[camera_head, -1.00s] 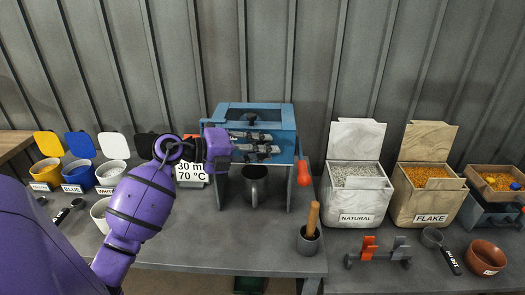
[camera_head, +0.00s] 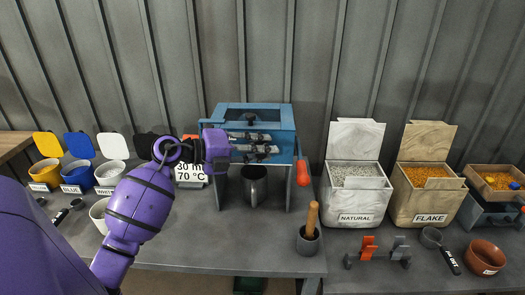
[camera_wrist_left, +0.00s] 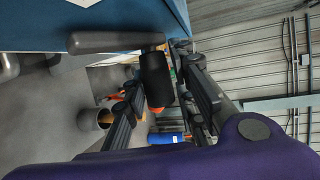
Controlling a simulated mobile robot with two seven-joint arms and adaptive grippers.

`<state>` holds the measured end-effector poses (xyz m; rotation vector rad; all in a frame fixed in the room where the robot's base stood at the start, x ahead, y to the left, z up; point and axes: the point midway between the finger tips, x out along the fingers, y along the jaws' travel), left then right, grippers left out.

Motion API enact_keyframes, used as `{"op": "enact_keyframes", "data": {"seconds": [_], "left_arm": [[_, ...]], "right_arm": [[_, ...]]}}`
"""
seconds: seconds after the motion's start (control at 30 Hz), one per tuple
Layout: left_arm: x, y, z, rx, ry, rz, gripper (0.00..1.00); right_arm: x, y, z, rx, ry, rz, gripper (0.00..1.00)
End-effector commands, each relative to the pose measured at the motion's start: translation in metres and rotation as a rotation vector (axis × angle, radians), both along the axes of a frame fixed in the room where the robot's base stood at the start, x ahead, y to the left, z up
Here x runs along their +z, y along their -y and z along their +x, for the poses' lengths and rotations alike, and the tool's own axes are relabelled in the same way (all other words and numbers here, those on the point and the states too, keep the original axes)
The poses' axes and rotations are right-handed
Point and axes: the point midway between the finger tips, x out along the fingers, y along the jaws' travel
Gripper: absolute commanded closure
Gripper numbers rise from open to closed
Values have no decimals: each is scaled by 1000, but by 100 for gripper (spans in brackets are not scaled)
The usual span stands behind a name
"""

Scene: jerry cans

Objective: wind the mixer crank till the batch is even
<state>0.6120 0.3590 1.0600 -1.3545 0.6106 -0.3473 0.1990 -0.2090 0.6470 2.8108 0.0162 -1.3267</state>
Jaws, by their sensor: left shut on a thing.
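The blue mixer (camera_head: 262,116) stands on a grey stand at the back middle of the bench. My left gripper (camera_head: 258,147) is in front of its face, coming in from the left. In the left wrist view its fingers (camera_wrist_left: 165,105) are shut on the black crank handle (camera_wrist_left: 156,76), which joins a grey crank arm (camera_wrist_left: 105,42). The batch inside the mixer is hidden. My right gripper does not show.
An orange lever (camera_head: 303,174) hangs at the mixer's right side. A pestle in a dark cup (camera_head: 309,240) stands front right of it. Bins of natural (camera_head: 350,205) and flake (camera_head: 425,205) stand to the right. Blue (camera_head: 80,175) and other colour pots stand left.

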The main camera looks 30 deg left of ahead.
Motion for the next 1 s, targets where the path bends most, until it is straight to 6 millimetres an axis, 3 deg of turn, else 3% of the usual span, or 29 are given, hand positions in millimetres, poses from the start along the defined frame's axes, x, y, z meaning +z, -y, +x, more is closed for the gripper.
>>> {"op": "enact_keyframes", "data": {"seconds": [0.47, 1.0], "left_arm": [[0, -5, -4, 2, 69, -139, 100], [13, -23, -14, 5, 330, -571, 100]], "right_arm": [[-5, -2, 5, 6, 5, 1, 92], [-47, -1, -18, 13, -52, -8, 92]]}}
